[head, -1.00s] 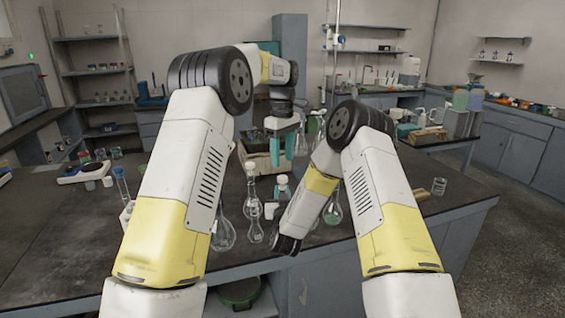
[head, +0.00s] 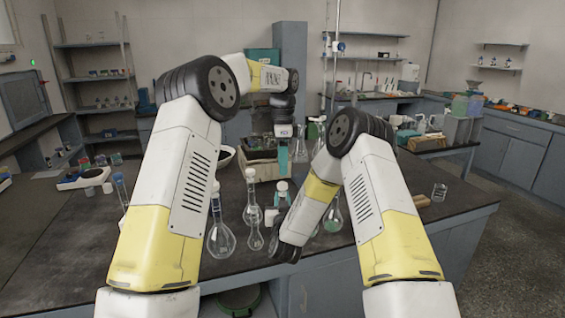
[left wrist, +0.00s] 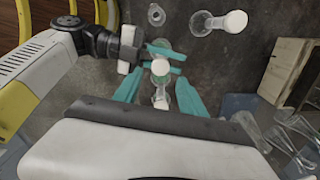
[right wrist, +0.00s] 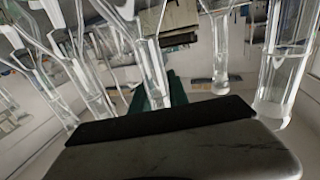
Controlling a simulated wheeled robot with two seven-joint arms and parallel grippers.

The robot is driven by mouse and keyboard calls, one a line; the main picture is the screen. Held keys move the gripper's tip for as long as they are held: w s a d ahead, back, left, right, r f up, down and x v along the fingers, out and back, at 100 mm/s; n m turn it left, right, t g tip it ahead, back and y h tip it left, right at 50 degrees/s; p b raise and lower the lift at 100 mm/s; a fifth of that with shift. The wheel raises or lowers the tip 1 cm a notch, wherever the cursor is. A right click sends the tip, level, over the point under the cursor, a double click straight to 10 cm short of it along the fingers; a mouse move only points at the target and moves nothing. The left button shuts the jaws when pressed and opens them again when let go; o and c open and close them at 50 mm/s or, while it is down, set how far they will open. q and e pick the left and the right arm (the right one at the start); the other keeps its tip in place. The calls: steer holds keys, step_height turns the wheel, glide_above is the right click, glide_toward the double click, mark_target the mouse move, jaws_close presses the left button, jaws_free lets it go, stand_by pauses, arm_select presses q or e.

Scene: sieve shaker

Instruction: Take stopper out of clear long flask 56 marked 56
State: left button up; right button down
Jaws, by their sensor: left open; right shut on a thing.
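My left gripper (left wrist: 157,98) is open, its teal fingers spread on either side of a white stopper (left wrist: 160,68) in the left wrist view. In the head view the left gripper (head: 283,172) points down just above a stoppered clear flask (head: 282,198). My right gripper (left wrist: 165,58) comes in from the left of the left wrist view and is shut on this flask's neck, below the stopper. The head view hides the right fingers behind my right arm. In the right wrist view the glass fills much of the picture. I cannot read any number on the flask.
Clear flasks (head: 222,238) and (head: 256,238) stand left of the held flask, and one with green contents (head: 333,218) stands right.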

mark_target(282, 183)
arm_select(q)
steer(key=m, duration=0.6)
steer(key=shift+f, duration=3.95)
